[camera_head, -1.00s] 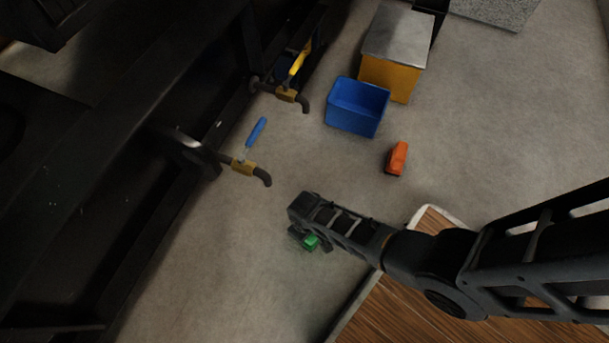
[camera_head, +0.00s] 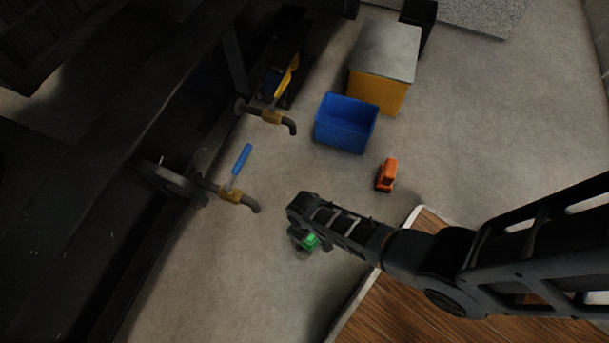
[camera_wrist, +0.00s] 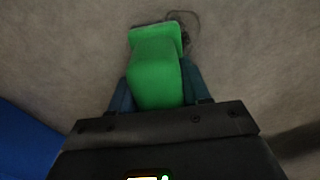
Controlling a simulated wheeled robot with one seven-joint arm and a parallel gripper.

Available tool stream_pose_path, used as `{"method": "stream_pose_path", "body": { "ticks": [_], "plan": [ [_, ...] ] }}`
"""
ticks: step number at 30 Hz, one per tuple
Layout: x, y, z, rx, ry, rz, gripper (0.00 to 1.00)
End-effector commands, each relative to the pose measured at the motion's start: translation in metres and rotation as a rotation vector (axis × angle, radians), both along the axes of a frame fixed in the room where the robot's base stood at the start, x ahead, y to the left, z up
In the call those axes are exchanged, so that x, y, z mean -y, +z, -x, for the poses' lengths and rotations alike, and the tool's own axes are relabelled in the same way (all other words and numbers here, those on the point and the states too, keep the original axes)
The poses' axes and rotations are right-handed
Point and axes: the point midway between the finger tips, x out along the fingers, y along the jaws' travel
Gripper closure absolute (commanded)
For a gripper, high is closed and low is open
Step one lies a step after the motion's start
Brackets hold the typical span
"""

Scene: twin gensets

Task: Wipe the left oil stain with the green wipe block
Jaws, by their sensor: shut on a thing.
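The green wipe block (camera_wrist: 155,75) is held between the two fingers of my gripper (camera_wrist: 158,90) in the wrist view. In the head view my gripper (camera_head: 303,238) points down over the grey floor, and a bit of the green block (camera_head: 311,240) shows at it. My gripper is shut on the block. Thin dark curved lines on the floor (camera_wrist: 188,25) show just beyond the block's far end; I cannot tell whether they are the oil stain. No stain is clear in the head view. Whether the block touches the floor cannot be told.
A blue bin (camera_head: 346,123), a yellow cabinet with a grey top (camera_head: 380,75) and an orange block-like object (camera_head: 387,174) stand beyond my gripper. A blue-handled valve (camera_head: 236,180) and a yellow-handled valve (camera_head: 277,105) stick out from the dark genset frame at left.

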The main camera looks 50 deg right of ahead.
Motion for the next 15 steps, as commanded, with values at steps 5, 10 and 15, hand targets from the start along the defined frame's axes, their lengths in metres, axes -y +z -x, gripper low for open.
{"method": "stream_pose_path", "body": {
  "ticks": [5,10,15],
  "plan": [
    [0.0,0.022,-0.002,0.001,0.0,0.0,1.0],
    [0.0,0.037,-0.004,0.001,0.0,0.0,1.0],
    [0.0,0.052,-0.006,0.002,0.0,0.0,1.0]
  ]
}}
